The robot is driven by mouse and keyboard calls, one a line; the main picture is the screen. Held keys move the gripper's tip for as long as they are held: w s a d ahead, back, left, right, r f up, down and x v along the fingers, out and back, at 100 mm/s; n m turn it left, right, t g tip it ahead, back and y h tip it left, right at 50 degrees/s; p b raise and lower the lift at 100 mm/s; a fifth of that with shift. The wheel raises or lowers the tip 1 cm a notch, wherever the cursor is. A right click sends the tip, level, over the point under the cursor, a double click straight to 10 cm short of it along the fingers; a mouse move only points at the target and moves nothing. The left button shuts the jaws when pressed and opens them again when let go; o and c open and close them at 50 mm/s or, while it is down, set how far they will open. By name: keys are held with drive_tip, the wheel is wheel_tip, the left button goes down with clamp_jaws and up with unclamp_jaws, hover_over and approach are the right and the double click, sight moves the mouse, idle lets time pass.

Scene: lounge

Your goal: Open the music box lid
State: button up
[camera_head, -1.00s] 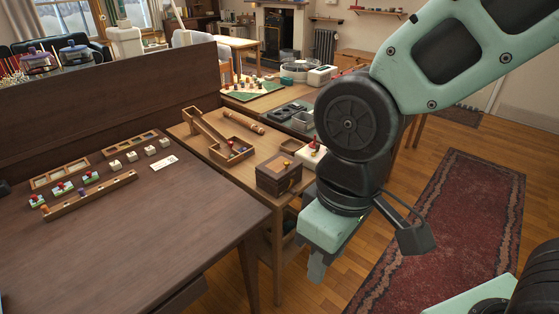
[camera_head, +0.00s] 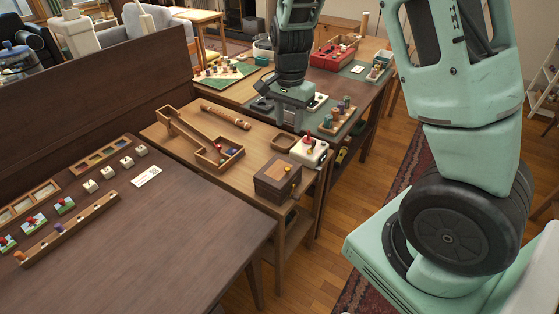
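The music box looks to be the dark brown wooden box (camera_head: 277,180) at the near right corner of the light wooden table, with its lid shut. A small yellowish knob or fitting shows near its top right edge. My gripper (camera_head: 293,122) hangs downward beyond the box, over the far part of the table near a green mat. It is apart from the box. Its fingers are small and partly hidden by its own body, so I cannot tell whether they are open; I see nothing held.
A white box with a red knob (camera_head: 311,151) stands just behind the wooden box, with a small wooden tray (camera_head: 285,142) beside it. A wooden ramp toy (camera_head: 190,138) lies left. A dark table (camera_head: 180,235) fills the near left.

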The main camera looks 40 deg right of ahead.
sight(287, 168)
wheel_tip(287, 168, down, 16)
idle(0.4)
drive_tip(key=shift+c, duration=0.3)
clamp_jaws()
